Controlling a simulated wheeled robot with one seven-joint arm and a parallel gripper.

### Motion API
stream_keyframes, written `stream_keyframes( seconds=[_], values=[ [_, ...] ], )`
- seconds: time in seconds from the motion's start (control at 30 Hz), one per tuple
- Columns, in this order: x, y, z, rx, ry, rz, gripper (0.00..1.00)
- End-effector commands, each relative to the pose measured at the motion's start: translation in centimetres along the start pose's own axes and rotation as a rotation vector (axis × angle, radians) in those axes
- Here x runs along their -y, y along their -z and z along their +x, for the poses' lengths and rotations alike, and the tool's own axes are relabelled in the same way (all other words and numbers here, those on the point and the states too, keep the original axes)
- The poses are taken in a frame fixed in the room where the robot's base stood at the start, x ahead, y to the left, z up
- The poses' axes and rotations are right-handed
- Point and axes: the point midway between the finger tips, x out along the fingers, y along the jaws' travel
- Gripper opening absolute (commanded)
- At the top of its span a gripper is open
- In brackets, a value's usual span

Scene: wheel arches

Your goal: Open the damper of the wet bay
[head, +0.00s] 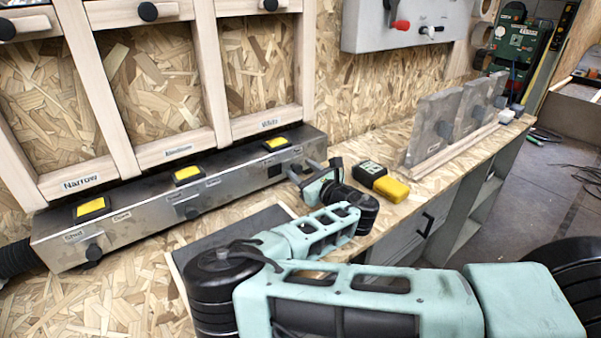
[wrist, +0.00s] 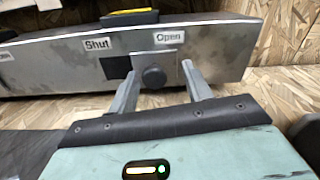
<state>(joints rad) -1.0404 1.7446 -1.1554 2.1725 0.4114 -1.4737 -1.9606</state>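A long metal duct box (head: 150,215) carries several sliding dampers with black knobs and Shut and Open labels. My gripper (head: 303,171) is at the box's right-end damper. In the wrist view, that damper's black knob (wrist: 154,77) sits on a small metal plate, a little left of below the Open label (wrist: 168,38). A dark opening (wrist: 118,67) shows left of the plate, below the Shut label (wrist: 97,44). My gripper's fingers (wrist: 162,64) are apart on either side of the knob, with gaps. The bay label above this damper (head: 270,123) is too small to read surely.
The left knob (head: 93,252) and middle knob (head: 191,212) sit nearer their Shut labels. A yellow and black device (head: 383,182) lies on the bench right of my gripper. Grey panels (head: 435,125) stand farther right. A dark mat (head: 235,228) lies under my arm.

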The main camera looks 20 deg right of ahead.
Motion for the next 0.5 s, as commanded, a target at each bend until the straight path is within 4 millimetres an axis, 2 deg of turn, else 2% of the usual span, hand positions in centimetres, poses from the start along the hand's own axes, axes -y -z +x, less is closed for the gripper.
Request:
stream_keyframes(
  seconds=[0.27, 0.37, 0.5],
  values=[
    [-0.2, 0.1, -0.1, 0.0, -0.004, 0.0, 0.49],
    [-0.2, 0.1, -0.9, -0.001, -0.003, 0.0, 0.49],
    [-0.1, 0.2, -3.3, -0.004, -0.002, -0.003, 0.49]
  ],
)
